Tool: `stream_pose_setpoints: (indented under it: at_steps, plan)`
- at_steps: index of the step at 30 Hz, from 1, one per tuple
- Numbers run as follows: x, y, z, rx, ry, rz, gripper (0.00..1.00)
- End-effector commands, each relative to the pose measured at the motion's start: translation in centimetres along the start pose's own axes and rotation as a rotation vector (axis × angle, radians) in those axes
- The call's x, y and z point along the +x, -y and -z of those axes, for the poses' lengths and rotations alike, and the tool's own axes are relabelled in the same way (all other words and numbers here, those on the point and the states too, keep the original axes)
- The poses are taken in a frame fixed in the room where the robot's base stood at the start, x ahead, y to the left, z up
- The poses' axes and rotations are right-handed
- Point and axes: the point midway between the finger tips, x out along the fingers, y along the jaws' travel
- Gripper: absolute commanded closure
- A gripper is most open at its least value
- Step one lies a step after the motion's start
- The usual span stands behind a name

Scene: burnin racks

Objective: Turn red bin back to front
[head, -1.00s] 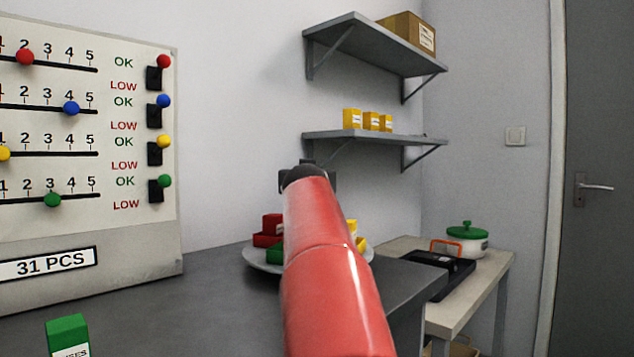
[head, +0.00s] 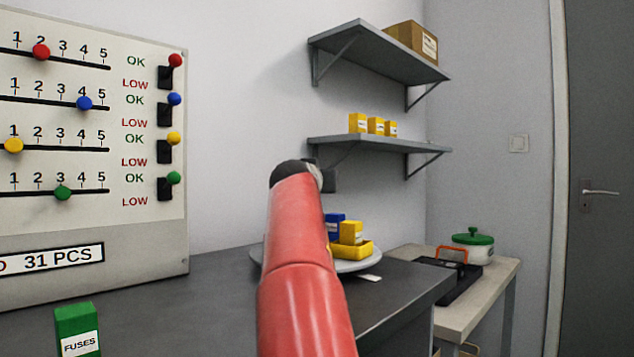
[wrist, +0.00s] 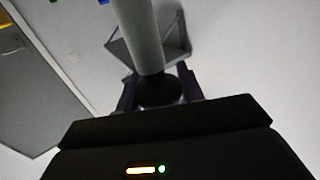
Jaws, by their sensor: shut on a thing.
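The red bin does not show in the views now; my red arm hides much of the round grey plate (head: 257,256) on the dark counter. A yellow bin (head: 357,252) with a yellow box in it and a blue box (head: 335,226) show on the plate's right side. In the wrist view my gripper (wrist: 158,88) has its dark fingers shut on both sides of a black round knob (wrist: 160,92). A grey post (wrist: 138,35) rises past the knob.
A panel with sliders and switches (head: 90,225) stands at the left. A green fuses box (head: 77,328) is at the front left. Two wall shelves (head: 380,143) hang above the plate. A side table (head: 458,322) at right holds a black tray and a green-lidded pot.

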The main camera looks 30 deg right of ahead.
Motion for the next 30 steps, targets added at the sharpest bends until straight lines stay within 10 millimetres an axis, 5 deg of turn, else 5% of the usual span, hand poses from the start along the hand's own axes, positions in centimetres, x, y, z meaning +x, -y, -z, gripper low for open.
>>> stream_pose_setpoints:
  at_steps: [5,6,10,20,30]
  plan:
    - [0.1,0.1,-0.3,0.0,0.007,-0.001,1.0]
    - [0.1,0.1,-0.3,0.0,0.007,0.0,0.57]
    - [0.1,0.0,-0.2,0.0,0.005,0.0,0.41]
    - [-0.4,0.1,-0.2,0.0,0.001,0.002,0.41]
    - [-5.6,0.1,-0.6,0.002,0.002,0.005,0.41]
